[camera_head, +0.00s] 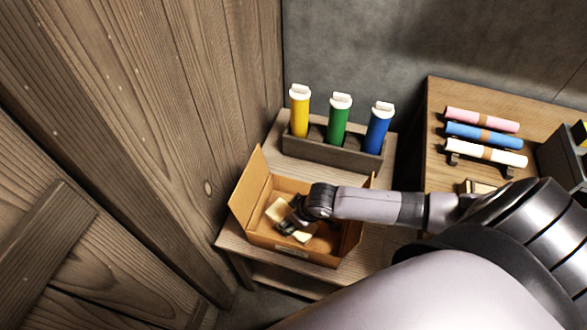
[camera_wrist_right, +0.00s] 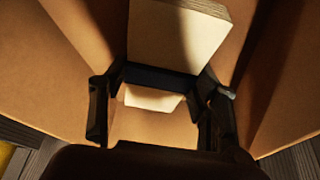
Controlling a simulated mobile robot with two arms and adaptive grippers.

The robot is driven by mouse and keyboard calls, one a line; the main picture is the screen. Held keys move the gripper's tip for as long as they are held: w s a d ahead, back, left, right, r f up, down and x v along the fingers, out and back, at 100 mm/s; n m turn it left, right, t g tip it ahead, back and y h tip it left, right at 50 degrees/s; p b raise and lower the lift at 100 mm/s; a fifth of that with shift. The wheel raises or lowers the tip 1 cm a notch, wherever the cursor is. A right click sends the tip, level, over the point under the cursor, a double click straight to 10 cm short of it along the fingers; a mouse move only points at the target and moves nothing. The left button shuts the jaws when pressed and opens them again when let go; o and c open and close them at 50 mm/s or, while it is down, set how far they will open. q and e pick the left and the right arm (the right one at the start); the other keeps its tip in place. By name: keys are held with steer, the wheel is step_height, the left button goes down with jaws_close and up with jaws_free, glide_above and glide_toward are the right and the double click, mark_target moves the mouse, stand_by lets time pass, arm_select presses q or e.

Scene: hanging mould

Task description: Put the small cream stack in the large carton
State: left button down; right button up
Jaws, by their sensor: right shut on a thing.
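The large carton (camera_head: 284,244) is an open brown cardboard box on a low wooden table, its flaps spread. My right gripper (camera_head: 291,223) reaches down inside it from the right. It is shut on the small cream stack (camera_head: 278,210), whose pale parts show on both sides of the dark fingers. In the right wrist view the cream stack (camera_wrist_right: 178,40) extends up from between the fingers of my right gripper (camera_wrist_right: 160,88), with carton walls around. A dark strip crosses it there. I cannot tell whether the stack touches the carton's floor. My left gripper is out of view.
A wooden rack (camera_head: 335,145) with yellow, green and blue capped tubes stands behind the carton. A wooden plank wall (camera_head: 150,100) rises close on the left. A second table (camera_head: 440,105) at right holds pink, blue and white rolls (camera_head: 483,137) and a dark box (camera_head: 565,155).

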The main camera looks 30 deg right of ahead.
steer(key=o, duration=1.3)
steer(key=shift+f, duration=0.1)
steer(key=p+v, duration=0.1)
steer(key=v, duration=1.1)
steer(key=shift+p, duration=0.3)
